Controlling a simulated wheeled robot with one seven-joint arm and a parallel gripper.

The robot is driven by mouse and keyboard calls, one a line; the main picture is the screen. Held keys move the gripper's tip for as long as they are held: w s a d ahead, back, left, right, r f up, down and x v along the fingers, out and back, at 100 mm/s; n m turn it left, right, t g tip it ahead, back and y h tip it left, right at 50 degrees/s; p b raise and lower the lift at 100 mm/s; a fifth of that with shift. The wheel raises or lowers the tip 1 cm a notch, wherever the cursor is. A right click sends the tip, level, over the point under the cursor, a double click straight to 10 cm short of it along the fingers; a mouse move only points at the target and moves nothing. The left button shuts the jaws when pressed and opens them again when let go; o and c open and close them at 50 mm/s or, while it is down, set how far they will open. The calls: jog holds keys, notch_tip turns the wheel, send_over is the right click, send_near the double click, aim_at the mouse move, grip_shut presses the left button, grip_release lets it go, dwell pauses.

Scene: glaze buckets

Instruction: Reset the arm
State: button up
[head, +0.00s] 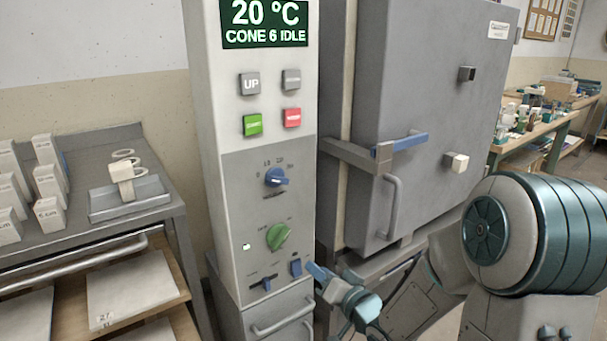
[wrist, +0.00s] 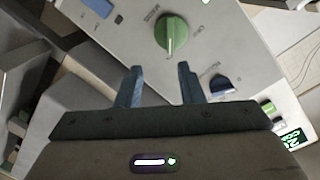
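The green knob (wrist: 172,33) lies beyond the fingertips, and the blue knob (wrist: 222,86) is to the right of the right finger. My gripper appears apart from both knobs. Whether a fingertip touches the panel cannot be told.
The control column (head: 225,180) has a display reading 20 °C, CONE 6 IDLE. A grey kiln (head: 430,110) with a closed door, blue latch handle (head: 410,142) and bar handle stands behind my arm. A grey cart (head: 90,180) with labelled pale blocks stands left.

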jog(key=s+d+r+n+g+h+p, duration=0.1)
jog(key=s+d+r+g+h+p, duration=0.45)
jog(key=d+r+h+p, duration=0.55)
jog(key=s+a+r+g+y+p, duration=0.1)
jog(key=s+r+g+y+p, duration=0.1)
jog(key=s+r+g+p, duration=0.4)
jog(key=s+r+p, duration=0.3)
jog(key=s+r, duration=0.4)
jog(key=s, duration=0.4)
jog(key=shift+r+n+p, duration=0.15)
jog(key=shift+n+p, duration=0.15)
jog(key=shift+n, duration=0.1)
